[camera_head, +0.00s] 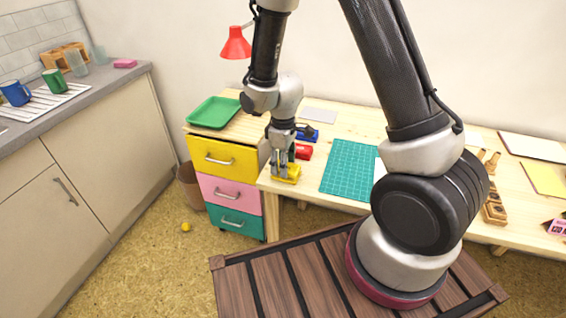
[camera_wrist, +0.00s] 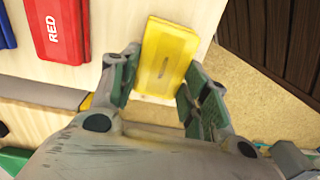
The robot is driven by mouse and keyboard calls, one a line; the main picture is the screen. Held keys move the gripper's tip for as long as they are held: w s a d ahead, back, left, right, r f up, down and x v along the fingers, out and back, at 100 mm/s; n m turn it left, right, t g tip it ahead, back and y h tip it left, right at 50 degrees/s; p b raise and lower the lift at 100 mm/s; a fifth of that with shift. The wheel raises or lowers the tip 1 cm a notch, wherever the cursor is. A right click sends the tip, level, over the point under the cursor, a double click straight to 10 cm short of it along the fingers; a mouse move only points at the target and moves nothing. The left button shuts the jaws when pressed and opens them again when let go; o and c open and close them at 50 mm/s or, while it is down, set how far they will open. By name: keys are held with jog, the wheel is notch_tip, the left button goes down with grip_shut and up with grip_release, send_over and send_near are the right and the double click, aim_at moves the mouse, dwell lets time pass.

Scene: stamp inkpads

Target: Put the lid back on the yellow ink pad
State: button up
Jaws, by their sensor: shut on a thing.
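The yellow ink pad (camera_head: 288,174) is at the front left edge of the table in the head view, right under my gripper (camera_head: 281,163). In the wrist view a flat yellow piece (camera_wrist: 168,45) lies between the fingers of my gripper (camera_wrist: 160,70), one finger on each long side. My gripper is shut on this yellow piece, which looks like the lid. Its top hides whatever is beneath it, so I cannot tell whether it sits flush on the pad or is raised.
A red ink pad (camera_wrist: 55,30) marked RED and a blue pad (camera_head: 307,134) stand close by. A green cutting mat (camera_head: 350,168) lies to the right. The drawer unit (camera_head: 223,160) with a green tray (camera_head: 214,112) is to the left. The table edge is close.

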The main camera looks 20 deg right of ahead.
jog(key=shift+f, duration=0.55)
dwell(1.4)
jog(key=o, duration=1.3)
jog(key=shift+c, duration=0.2)
jog(key=shift+r, duration=3.55)
jog(key=shift+c, duration=0.5)
grip_shut()
jog(key=shift+f, duration=0.3)
